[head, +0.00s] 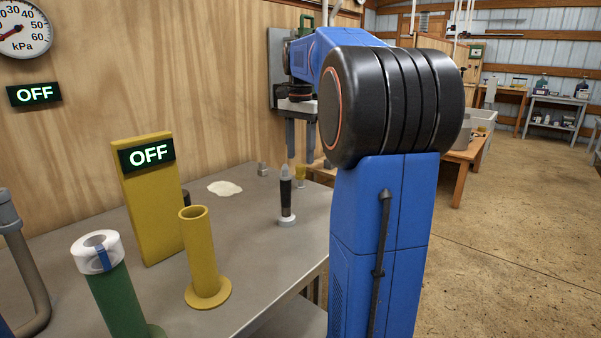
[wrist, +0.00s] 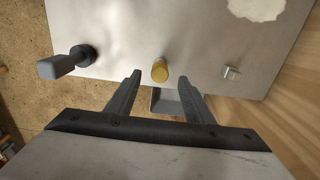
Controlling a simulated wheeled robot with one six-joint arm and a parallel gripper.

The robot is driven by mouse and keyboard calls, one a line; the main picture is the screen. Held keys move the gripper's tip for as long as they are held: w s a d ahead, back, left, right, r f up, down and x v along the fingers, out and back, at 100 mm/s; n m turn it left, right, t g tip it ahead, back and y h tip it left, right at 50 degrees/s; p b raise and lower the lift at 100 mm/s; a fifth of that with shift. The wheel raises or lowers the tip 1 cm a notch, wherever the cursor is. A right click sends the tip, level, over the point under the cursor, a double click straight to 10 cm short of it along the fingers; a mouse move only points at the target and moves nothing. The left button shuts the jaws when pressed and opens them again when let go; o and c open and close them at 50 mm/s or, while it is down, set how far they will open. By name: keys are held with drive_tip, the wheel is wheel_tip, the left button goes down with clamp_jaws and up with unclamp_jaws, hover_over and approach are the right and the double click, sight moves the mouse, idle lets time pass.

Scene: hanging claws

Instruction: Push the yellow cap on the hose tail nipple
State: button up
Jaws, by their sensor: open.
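The yellow cap (head: 300,172) stands near the far end of the grey table. In the wrist view the yellow cap (wrist: 160,71) shows its round top between the two fingertips. My gripper (head: 300,150) points down above it, open. In the wrist view my gripper (wrist: 159,80) has a gap on both sides of the cap. A black upright piece with a grey pointed tip and pale base (head: 286,196) stands nearer; it may be the hose tail nipple. A small metal piece (head: 262,169) stands nearer the wall and shows in the wrist view (wrist: 231,72). Which piece is the nipple is unclear.
A grey piece with a dark round base (wrist: 68,65) stands left of my fingers. A pale flat patch (head: 225,188) lies on the table (head: 250,250). A yellow tube (head: 200,255), a yellow OFF panel (head: 149,205) and a green post with a tape roll (head: 97,252) stand nearer.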

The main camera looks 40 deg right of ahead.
sight(301, 165)
drive_tip(key=shift+f, duration=2.55)
drive_tip(key=c, duration=1.1)
